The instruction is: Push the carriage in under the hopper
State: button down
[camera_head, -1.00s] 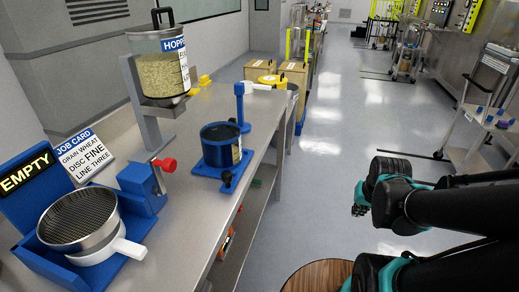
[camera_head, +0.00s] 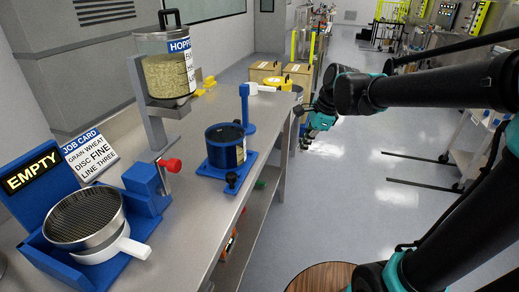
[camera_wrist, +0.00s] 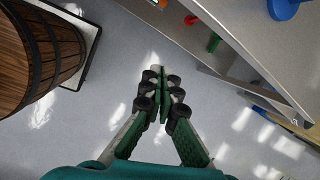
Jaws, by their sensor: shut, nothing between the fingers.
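The hopper (camera_head: 166,68) is a clear vessel of grain on a grey stand at the back of the bench. The carriage, as I take it, is a blue plate (camera_head: 211,171) bearing a dark round cup (camera_head: 226,147), with a blue post and a black knob. It sits to the right of the hopper stand, not beneath the hopper. My gripper (camera_head: 306,142) is beyond the bench's right edge, apart from the carriage. In the wrist view my gripper (camera_wrist: 161,84) is shut and empty, with floor behind it.
A blue stand with a sieve pan (camera_head: 84,222) and an EMPTY sign is at the front left. A red knob (camera_head: 171,165) sticks out by the hopper stand. Boxes (camera_head: 289,75) stand at the bench's far end. A wooden barrel (camera_wrist: 38,50) stands on the floor.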

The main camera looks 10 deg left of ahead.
aim_at(256, 154)
jog(key=a+r+m+g, duration=0.1)
jog(key=a+r+m, duration=0.35)
jog(key=a, duration=0.25)
jog(key=shift+n+y, duration=0.25)
jog(key=shift+y, duration=0.05)
jog(key=x, duration=1)
jog(key=shift+w+a+f, duration=0.15)
jog(key=shift+w+a, duration=0.05)
jog(key=shift+w, duration=0.1)
jog(key=shift+a, duration=1.2)
jog(key=shift+w+a, duration=0.1)
jog(key=shift+a, duration=0.55)
jog(key=shift+a, duration=0.15)
jog(key=a, duration=0.5)
jog(key=w+a, duration=0.1)
jog(key=a, duration=1.1)
jog(key=shift+w+a+r, duration=0.25)
